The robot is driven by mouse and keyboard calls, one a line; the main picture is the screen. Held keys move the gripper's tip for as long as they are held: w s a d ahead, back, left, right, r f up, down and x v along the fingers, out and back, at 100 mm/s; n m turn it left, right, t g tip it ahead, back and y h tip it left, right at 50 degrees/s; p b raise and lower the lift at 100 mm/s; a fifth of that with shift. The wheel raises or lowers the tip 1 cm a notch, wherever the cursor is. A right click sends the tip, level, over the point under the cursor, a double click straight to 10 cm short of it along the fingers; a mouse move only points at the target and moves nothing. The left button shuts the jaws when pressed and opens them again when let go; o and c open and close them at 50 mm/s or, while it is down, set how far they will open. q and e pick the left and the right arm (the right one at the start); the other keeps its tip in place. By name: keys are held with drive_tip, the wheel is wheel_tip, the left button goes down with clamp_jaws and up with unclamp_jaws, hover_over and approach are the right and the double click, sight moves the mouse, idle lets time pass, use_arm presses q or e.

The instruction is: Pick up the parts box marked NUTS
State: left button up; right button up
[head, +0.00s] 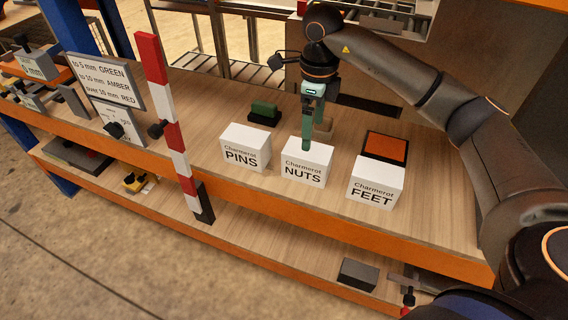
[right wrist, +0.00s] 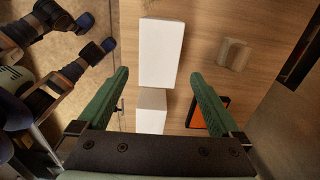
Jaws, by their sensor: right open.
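The white parts box marked NUTS (head: 306,166) stands upright on the wooden shelf, between the box marked PINS (head: 245,150) and the box marked FEET (head: 375,184). My right gripper (head: 309,138) points down over the NUTS box, with one green finger overlapping its top edge in the head view. Its fingers are apart and empty. In the right wrist view a white box (right wrist: 161,52), by its place the NUTS box, lies ahead between the finger lines. A second white box (right wrist: 151,108) shows nearer the palm, partly hidden. No labels show there. My left gripper is out of view.
A wooden block (right wrist: 235,53) lies behind the NUTS box. An orange-topped dark tray (head: 386,147) sits behind FEET, and a green item (head: 264,111) behind PINS. A red-white post (head: 165,110) rises left. The shelf has an orange front edge (head: 280,204).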

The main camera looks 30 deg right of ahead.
sight(307, 165)
wheel_tip(307, 165, down, 6)
drive_tip(key=shift+f, duration=0.25)
drive_tip(key=shift+w+a+f+p, duration=0.15)
drive_tip(key=shift+f+p, duration=0.25)
drive_tip(key=shift+f, duration=1.15)
drive_tip(key=shift+a+f+p, duration=0.1)
drive_tip(key=shift+f+p, duration=0.25)
drive_tip(key=shift+f, duration=1.2)
drive_tip(key=shift+c, duration=0.2)
drive_tip(key=shift+r, duration=0.1)
drive_tip(key=c, duration=1.5)
